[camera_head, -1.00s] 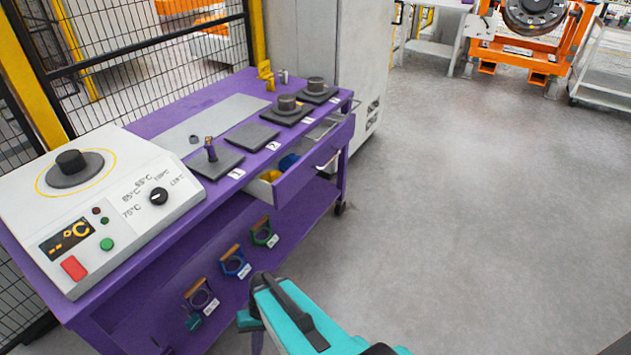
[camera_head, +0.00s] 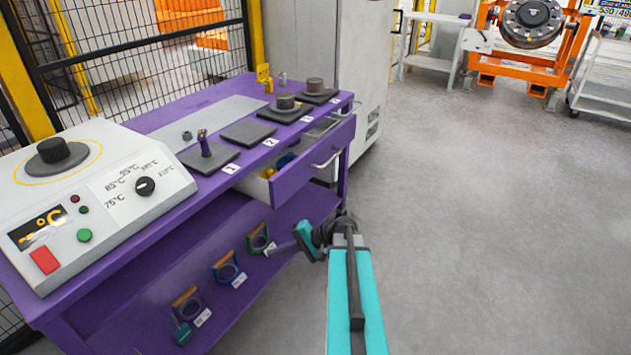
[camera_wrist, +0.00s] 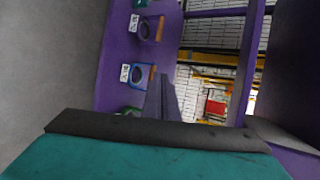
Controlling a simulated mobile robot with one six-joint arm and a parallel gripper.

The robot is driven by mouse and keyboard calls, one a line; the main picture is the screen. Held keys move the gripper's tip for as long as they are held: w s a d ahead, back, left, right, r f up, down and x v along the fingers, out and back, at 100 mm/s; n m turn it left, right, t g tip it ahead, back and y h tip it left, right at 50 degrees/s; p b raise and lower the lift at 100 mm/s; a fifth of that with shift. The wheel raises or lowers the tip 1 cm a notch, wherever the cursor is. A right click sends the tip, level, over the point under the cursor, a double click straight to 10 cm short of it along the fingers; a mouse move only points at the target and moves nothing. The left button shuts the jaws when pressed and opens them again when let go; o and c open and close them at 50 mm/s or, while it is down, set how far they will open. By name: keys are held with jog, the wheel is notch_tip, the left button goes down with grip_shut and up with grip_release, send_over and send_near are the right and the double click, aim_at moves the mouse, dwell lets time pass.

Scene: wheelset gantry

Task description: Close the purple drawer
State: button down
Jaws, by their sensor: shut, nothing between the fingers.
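The purple drawer (camera_head: 314,168) of the purple workbench is pulled out at the bench's right part. Its purple front with a metal handle (camera_head: 327,160) stands away from the bench. Yellow and blue things show inside it. My gripper (camera_head: 272,251) is shut and empty. It is below and in front of the drawer, apart from it, pointing left toward the lower shelf. In the wrist view my shut fingers (camera_wrist: 163,90) show in front of the purple shelf; the drawer cannot be made out there.
Green, blue and purple ring-shaped tools (camera_head: 228,268) are on the lower shelf. A white heater (camera_head: 95,195) and several dark pads are on the bench top. A grey cabinet (camera_head: 365,75) stands beyond the bench. The floor (camera_head: 480,210) to the right is clear.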

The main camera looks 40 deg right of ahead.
aim_at(307, 169)
jog(key=s+d+r+m+t+h+b, duration=0.1)
jog(key=s+d+r+t+b, duration=0.2)
jog(key=d+r, duration=0.6)
jog(key=s+d+r+m+t+h+b, duration=0.2)
jog(key=s+d+r+t, duration=0.3)
jog(key=d+r, duration=0.4)
jog(key=s+d+b, duration=0.1)
jog(key=d, duration=0.6)
jog(key=shift+r, duration=0.3)
jog(key=shift+b, duration=0.3)
jog(key=b+x, duration=0.1)
jog(key=x, duration=0.6)
jog(key=b+x, duration=0.2)
jog(key=x, duration=0.5)
jog(key=shift+d+r, duration=0.15)
jog(key=shift+w+d+t+h, duration=0.1)
jog(key=shift+d+t+h, duration=0.05)
jog(key=shift+t+h, duration=0.2)
